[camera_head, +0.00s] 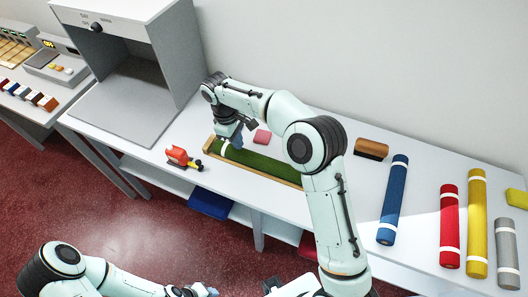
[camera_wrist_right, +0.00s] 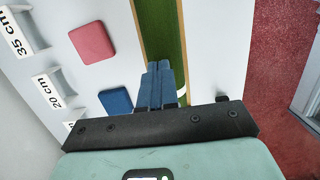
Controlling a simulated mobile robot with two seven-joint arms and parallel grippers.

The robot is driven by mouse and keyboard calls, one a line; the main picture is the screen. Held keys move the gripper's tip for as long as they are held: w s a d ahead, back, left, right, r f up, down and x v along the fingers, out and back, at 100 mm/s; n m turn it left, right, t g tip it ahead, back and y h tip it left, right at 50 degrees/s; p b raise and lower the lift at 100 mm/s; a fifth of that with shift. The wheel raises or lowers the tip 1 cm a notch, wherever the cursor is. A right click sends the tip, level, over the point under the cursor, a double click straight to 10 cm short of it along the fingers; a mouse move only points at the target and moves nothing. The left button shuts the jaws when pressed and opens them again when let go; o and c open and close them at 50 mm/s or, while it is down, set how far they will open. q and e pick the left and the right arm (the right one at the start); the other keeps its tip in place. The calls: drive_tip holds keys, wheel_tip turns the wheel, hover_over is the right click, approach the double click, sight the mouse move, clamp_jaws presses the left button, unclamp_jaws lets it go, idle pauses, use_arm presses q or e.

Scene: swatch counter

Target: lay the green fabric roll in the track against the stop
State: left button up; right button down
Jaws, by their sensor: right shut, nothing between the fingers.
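The green fabric roll (camera_head: 260,165) lies in the wooden track (camera_head: 207,147), with a white band near its left end. The stop end of the track is at the left. I cannot tell whether the roll touches the stop. My right gripper (camera_head: 228,137) is shut and empty over the left part of the roll, and my arm hides the roll's right part. In the right wrist view the shut blue fingers (camera_wrist_right: 160,80) overlap the green roll (camera_wrist_right: 160,30) between pale wooden rails. My left gripper (camera_head: 200,291) is at the bottom edge, only partly seen.
A red and yellow tool (camera_head: 182,157) stands left of the track. A pink swatch (camera_head: 262,137) lies behind it. Blue (camera_head: 393,200), red (camera_head: 450,225), yellow (camera_head: 477,225) and grey (camera_head: 507,250) rolls lie to the right, near a brown block (camera_head: 371,149). A grey booth (camera_head: 130,70) stands at left.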

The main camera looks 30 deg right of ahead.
sight(265, 159)
drive_tip(key=s+d, duration=0.2)
drive_tip(key=s, duration=0.1)
drive_tip(key=s+d+b, duration=0.1)
drive_tip(key=s+d, duration=0.2)
drive_tip(key=shift+s+d, duration=0.3)
drive_tip(key=shift+s, duration=0.05)
drive_tip(key=shift+s+d+f, duration=0.1)
drive_tip(key=shift+s+f, duration=0.05)
drive_tip(key=shift+f, duration=0.6)
use_arm(q)
drive_tip(key=shift+s+f, duration=0.85)
drive_tip(key=shift+f, duration=0.3)
use_arm(e)
drive_tip(key=shift+f, duration=0.1)
drive_tip(key=shift+f, duration=0.1)
